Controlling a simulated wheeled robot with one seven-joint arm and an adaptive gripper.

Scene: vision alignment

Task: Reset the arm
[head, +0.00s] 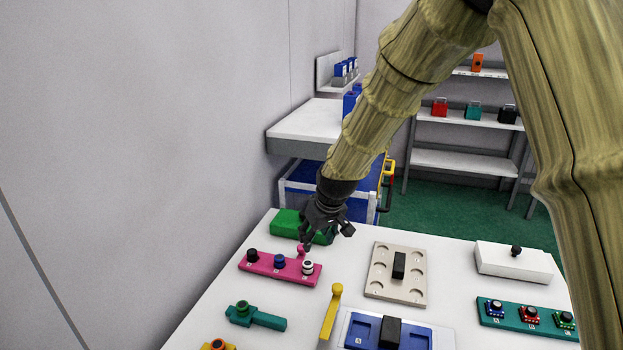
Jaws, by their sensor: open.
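My gripper (326,232) is at the end of my arm, which reaches down from the upper right in the head view. It is open, with its fingers spread, and I see nothing held between them. It hangs over the far left part of the white table (215,325), close to the pink block (262,262) and the green block (285,223). The gripper hides part of the green block. I cannot tell how high the fingertips are above the blocks.
The pink block carries several knobs. A beige tray (379,285), a blue fixture (361,330), a yellow handle (331,312), a teal tool (268,320), a teal block (541,325) and a white box (490,262) stand on the table. Shelves (460,160) are behind.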

